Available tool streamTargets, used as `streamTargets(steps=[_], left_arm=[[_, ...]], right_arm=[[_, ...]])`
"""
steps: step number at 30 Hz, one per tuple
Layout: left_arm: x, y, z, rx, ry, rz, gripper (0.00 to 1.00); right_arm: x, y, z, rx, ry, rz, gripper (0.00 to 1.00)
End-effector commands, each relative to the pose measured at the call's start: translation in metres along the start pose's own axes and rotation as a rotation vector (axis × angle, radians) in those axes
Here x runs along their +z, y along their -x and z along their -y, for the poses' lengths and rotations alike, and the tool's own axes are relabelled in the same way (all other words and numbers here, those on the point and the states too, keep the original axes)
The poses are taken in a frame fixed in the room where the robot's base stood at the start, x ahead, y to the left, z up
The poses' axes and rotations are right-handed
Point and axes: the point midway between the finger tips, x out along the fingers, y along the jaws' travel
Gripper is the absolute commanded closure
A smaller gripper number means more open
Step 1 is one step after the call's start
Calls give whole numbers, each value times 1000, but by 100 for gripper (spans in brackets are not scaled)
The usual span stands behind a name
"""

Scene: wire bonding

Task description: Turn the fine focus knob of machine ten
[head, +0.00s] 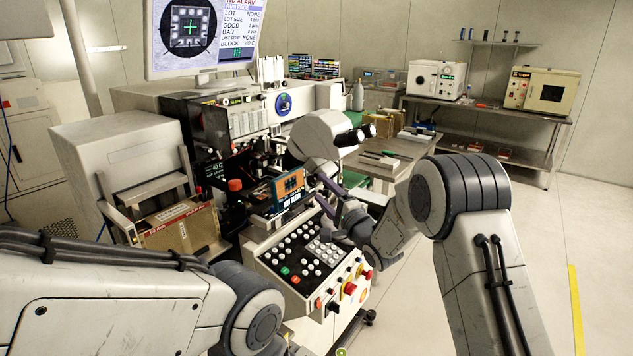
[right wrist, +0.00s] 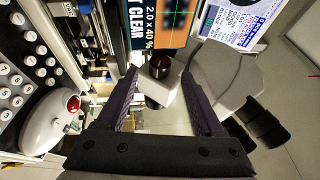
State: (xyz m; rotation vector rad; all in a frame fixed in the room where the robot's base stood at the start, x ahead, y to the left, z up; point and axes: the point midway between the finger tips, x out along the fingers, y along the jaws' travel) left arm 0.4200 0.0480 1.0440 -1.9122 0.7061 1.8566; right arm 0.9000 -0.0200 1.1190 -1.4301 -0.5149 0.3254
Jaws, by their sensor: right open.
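The microscope head (head: 318,135), white with black eyepieces, sits on the bonding machine (head: 235,118) in the head view. My right gripper (head: 330,192) is open just below it, right of the small orange-and-blue display (head: 288,188). In the right wrist view the open fingers (right wrist: 160,78) stand either side of a dark round knob (right wrist: 159,67) on a pale block beside the microscope body (right wrist: 225,72). I see no hold on the knob, and cannot tell whether it is the fine focus knob. No machine number is readable. My left gripper is out of view; only its arm shows.
A control panel (head: 310,262) with several buttons and red knobs lies below my right gripper. A monitor (head: 205,38) stands above the machine. A side bench (head: 488,112) with two boxy instruments is at the back right. The floor at right is clear.

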Motion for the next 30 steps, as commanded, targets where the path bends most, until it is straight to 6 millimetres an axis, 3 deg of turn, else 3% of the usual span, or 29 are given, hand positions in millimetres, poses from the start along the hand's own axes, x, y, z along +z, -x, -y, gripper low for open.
streamTargets(steps=[6, 18, 20, 24, 30], left_arm=[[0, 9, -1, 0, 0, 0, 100], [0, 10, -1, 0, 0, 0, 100], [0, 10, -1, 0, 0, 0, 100], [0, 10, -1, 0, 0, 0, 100], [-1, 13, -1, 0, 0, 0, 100]], right_arm=[[1, -29, 1, 0, 1, 1, 31], [0, -36, 0, 1, 1, 0, 31], [0, -36, 0, 1, 1, 0, 50], [0, -36, 0, 1, 1, 0, 100], [0, -36, 1, 8, 4, 0, 100]])
